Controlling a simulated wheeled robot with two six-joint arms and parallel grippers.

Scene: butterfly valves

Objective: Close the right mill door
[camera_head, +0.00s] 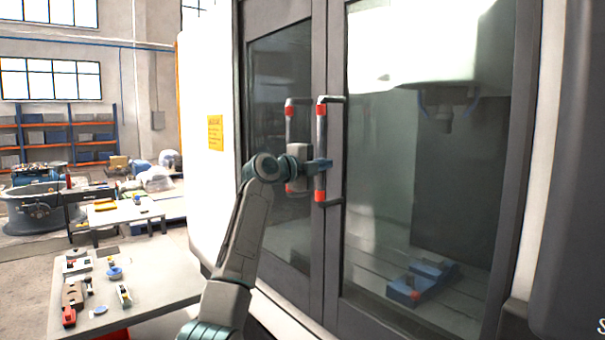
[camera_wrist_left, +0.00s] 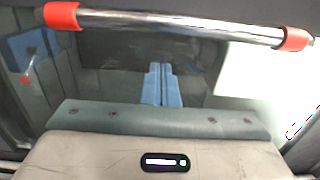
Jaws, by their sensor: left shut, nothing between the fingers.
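The mill's right door (camera_head: 430,200) has a large glass pane in a dark grey frame. Its upright handle (camera_head: 321,130) is a metal bar with red ends. The left door (camera_head: 275,120) stands beside it, and the two frames look nearly edge to edge; I cannot tell whether a gap remains. My left gripper (camera_head: 326,164) is shut and empty, its blue fingertips at the middle of the right door's handle. In the left wrist view the shut fingers (camera_wrist_left: 162,85) point toward a bar with red ends (camera_wrist_left: 165,22), apart from it in the picture. My right gripper is out of view.
Behind the glass is a blue vise (camera_head: 422,283). A table with small parts (camera_head: 150,265) stands at the lower left, with another table (camera_head: 125,212) and shelves (camera_head: 60,135) farther back. The mill's dark side panel (camera_head: 575,170) fills the right edge.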

